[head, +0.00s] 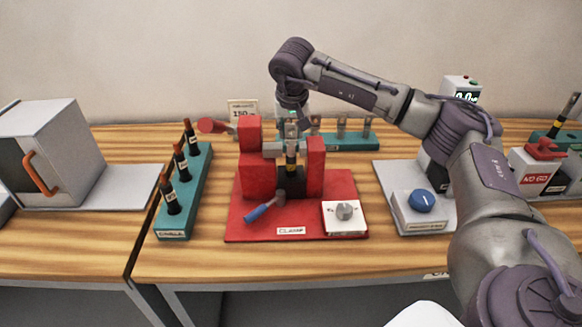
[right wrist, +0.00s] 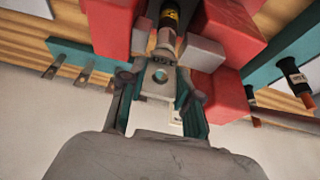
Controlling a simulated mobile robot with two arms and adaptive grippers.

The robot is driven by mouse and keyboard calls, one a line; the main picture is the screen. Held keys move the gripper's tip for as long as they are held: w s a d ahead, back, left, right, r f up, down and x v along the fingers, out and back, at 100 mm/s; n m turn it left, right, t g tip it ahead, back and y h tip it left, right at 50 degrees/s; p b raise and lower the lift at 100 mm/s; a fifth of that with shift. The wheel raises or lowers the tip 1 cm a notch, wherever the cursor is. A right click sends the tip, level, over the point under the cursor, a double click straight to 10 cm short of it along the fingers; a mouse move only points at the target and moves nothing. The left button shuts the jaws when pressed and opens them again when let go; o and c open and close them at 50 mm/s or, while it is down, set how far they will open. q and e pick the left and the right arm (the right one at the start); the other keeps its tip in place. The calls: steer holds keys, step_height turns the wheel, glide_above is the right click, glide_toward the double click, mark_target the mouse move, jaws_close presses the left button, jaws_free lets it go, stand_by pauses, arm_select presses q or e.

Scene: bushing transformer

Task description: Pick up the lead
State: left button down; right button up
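Several leads, flat metal lugs with holes, stand in a teal rack (head: 355,141) behind the clamp; some show in the right wrist view (right wrist: 56,66). Another holed metal lug (right wrist: 158,70) stands on a dark part with a yellow band (head: 291,163), upright between the red clamp's jaws. My right gripper (head: 291,132) points down over the clamp. In the right wrist view its fingers (right wrist: 160,88) are apart, one on each side of this lug, and look open around it. Contact with it is hard to make out. My left gripper is not in view.
The red clamp (head: 240,219) has a blue-handled lever (head: 262,211) and a white knob box (head: 344,217). A teal rack of black bushings (head: 190,215) stands left, a grey box with an orange handle (head: 40,150) further left. A blue-dial unit (head: 421,205) stands right.

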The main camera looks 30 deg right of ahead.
jaws_close()
steer(key=shift+r, duration=0.1)
steer(key=shift+w+r, duration=0.1)
steer(key=shift+r, duration=0.3)
step_height(320, 180, up, 34)
steer(key=p, duration=0.9)
stand_by(0.6)
